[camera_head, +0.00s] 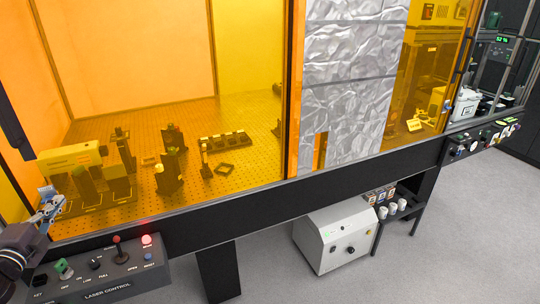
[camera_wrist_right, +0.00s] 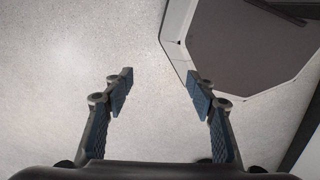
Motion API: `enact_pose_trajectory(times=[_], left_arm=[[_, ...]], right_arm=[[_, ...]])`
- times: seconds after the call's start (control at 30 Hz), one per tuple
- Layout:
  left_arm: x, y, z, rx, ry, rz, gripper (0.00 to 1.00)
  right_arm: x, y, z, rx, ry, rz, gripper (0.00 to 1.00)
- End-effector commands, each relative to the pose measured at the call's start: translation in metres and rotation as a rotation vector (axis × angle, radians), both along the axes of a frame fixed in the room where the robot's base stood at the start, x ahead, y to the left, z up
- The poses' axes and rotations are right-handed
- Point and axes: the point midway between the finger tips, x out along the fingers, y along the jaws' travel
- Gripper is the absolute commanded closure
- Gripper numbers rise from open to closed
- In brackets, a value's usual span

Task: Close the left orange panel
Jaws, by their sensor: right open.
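The left orange panel (camera_head: 170,60) is a large see-through sheet in the enclosure's front, left of a dark upright post. Optics on a perforated board show through the orange. A dark vertical bar (camera_head: 13,125) stands at the far left edge of the head view. My right gripper (camera_wrist_right: 160,86) is open and empty above the grey floor in the right wrist view.
A laser control box (camera_head: 110,262) with a joystick and a lit red lamp juts out below the frame. Crinkled silver foil (camera_head: 345,85) covers the middle section. A white box (camera_head: 337,240) and a small black rack (camera_head: 405,212) stand under the bench. Floor in front is clear.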

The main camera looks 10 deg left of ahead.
Motion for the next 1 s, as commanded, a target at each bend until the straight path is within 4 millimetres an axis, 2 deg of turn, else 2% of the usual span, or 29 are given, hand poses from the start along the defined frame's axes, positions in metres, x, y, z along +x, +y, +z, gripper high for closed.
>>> enact_pose_trajectory(times=[0.03, 0.1, 0.3, 0.4, 0.7, 1.0], left_arm=[[-0.01, 0.019, -0.002, 0.001, 0.005, 0.012, 1.0], [-0.021, 0.037, -0.002, 0.001, 0.003, 0.011, 1.0], [-0.047, 0.078, -0.001, 0.001, 0.002, 0.01, 1.0], [-0.055, 0.092, 0.0, 0.0, 0.0, 0.008, 1.0], [-0.067, 0.11, 0.001, -0.001, -0.001, 0.006, 1.0], [-0.068, 0.113, 0.002, -0.002, -0.002, 0.011, 1.0]], right_arm=[[0.004, -0.002, -0.002, -0.002, -0.007, 0.001, 0.48], [0.007, -0.004, -0.004, -0.004, -0.011, 0.002, 0.48], [0.005, -0.007, -0.009, -0.007, -0.008, 0.002, 0.48], [0.001, -0.006, -0.011, -0.007, -0.002, 0.002, 0.48], [-0.005, 0.003, -0.013, 0.003, 0.008, -0.001, 0.48], [-0.005, 0.005, -0.013, 0.006, 0.006, 0.0, 0.48]])
